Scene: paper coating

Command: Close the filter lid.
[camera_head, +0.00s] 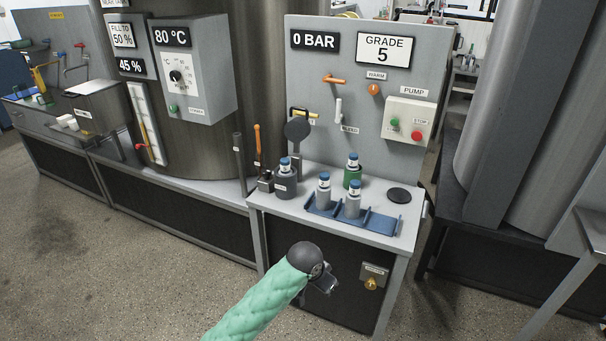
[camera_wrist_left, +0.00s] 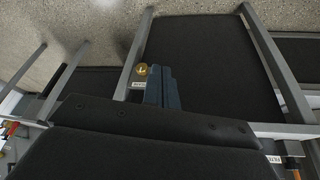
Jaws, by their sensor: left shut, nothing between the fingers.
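The filter lid (camera_head: 297,130) looks like the dark round disc standing raised at the back left of the filter bench, on a short post. In front of it is the dark grey filter housing (camera_head: 286,185), with a blue-capped cartridge (camera_head: 285,166) showing in its top. The lid is up and clear of the housing. My left gripper (camera_head: 327,284) is low in front of the bench cabinet, below the bench top and well away from the lid. Its fingers (camera_wrist_left: 162,88) are together and empty in the left wrist view. My right gripper is not in view.
A blue rack (camera_head: 380,222) with grey cartridges stands on the bench (camera_head: 270,203), with a green cartridge (camera_head: 352,176) behind it. A black disc (camera_head: 399,195) lies at right. A brass knob (camera_head: 371,284) is on the cabinet front. A panel with handles (camera_head: 336,80) rises behind.

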